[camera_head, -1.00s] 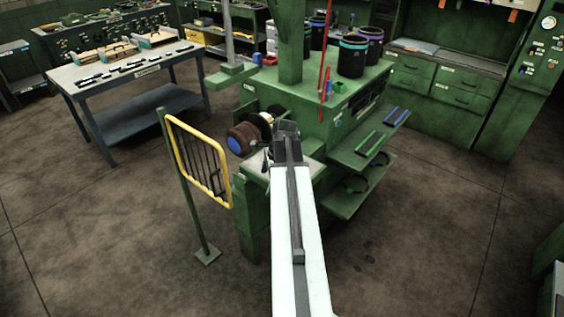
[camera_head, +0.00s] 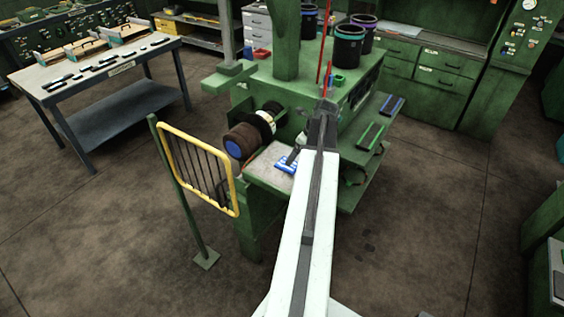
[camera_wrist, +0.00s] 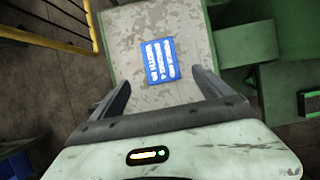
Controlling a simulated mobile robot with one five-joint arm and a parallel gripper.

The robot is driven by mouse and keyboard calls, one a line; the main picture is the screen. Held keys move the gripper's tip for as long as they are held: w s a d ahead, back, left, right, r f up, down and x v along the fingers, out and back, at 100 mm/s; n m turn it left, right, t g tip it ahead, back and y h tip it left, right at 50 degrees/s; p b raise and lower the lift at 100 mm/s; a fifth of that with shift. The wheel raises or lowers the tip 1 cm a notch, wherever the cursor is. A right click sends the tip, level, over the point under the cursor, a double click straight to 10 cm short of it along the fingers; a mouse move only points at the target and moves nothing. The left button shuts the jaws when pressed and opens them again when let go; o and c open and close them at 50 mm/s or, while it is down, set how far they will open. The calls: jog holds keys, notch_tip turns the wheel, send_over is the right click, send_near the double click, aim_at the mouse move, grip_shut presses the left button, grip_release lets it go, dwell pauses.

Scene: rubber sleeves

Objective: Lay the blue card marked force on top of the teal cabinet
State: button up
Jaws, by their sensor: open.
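A blue card (camera_wrist: 161,61) with white lettering lies flat on a worn grey plate (camera_wrist: 128,27) in the wrist view; I cannot read its words. The card (camera_head: 286,166) also shows in the head view, on the small bench at the front of the green machine, partly behind my gripper. My gripper (camera_wrist: 163,78) is open and empty above the plate, its two fingers apart on either side of the card's near end. I cannot pick out a teal cabinet with certainty.
A yellow barred guard (camera_head: 200,168) on a green post stands left of the bench. A brown roller (camera_head: 243,140) sits behind the plate. Green shelves (camera_head: 362,150) with coloured bars are on the right. A grey worktable (camera_head: 100,70) stands at the left.

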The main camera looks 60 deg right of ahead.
jog(key=shift+w, duration=0.1)
jog(key=b+x, duration=0.2)
jog(key=shift+w+f+b, duration=0.1)
jog(key=shift+f+b, duration=0.25)
jog(key=shift+b, duration=0.05)
jog(key=b+x, duration=0.4)
jog(key=x, duration=0.1)
jog(key=shift+w+d+f+b, duration=0.1)
jog(key=shift+w+b, duration=0.15)
jog(key=shift+b, duration=0.05)
jog(key=shift+r, duration=0.25)
jog(key=c, duration=1.6)
jog(key=shift+r+p, duration=0.45)
jog(key=shift+p, duration=0.2)
notch_tip(320, 180, up, 3)
jog(key=p, duration=0.3)
jog(key=s+a, duration=0.1)
jog(key=s, duration=0.4)
jog(key=s+a, duration=0.2)
jog(key=s, duration=0.3)
jog(key=s+a+r+p, duration=0.1)
jog(key=s, duration=0.4)
jog(key=shift+s+a, duration=0.2)
jog(key=shift+a, duration=0.2)
